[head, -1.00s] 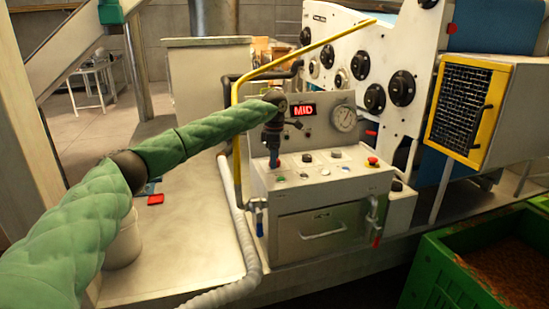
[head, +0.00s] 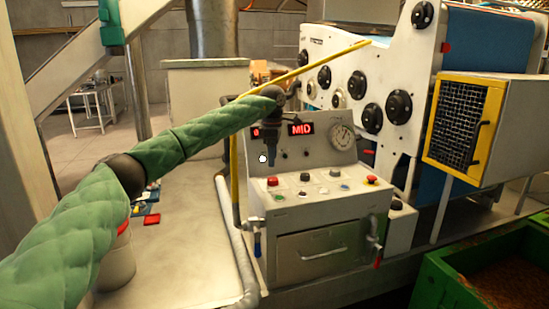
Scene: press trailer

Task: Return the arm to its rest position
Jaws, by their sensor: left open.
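My left arm, in a green quilted sleeve, reaches in from the left in the head view. My left gripper (head: 270,158) hangs pointing down in front of the upright face of the control box (head: 323,210). It is open, with nothing seen in it, and its tips are above the sloped button panel, apart from the red button (head: 272,181). The gripper and wrist hide part of the upright face, beside a lit red display (head: 301,129) reading MID. My right gripper is not in view.
A yellow bent pipe (head: 300,71) rises behind the wrist. A round gauge (head: 341,136) is on the upright face. A yellow-framed grille box (head: 465,122) juts out at right, above a green crate (head: 450,280). A bucket (head: 117,262) stands on the deck beneath my arm.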

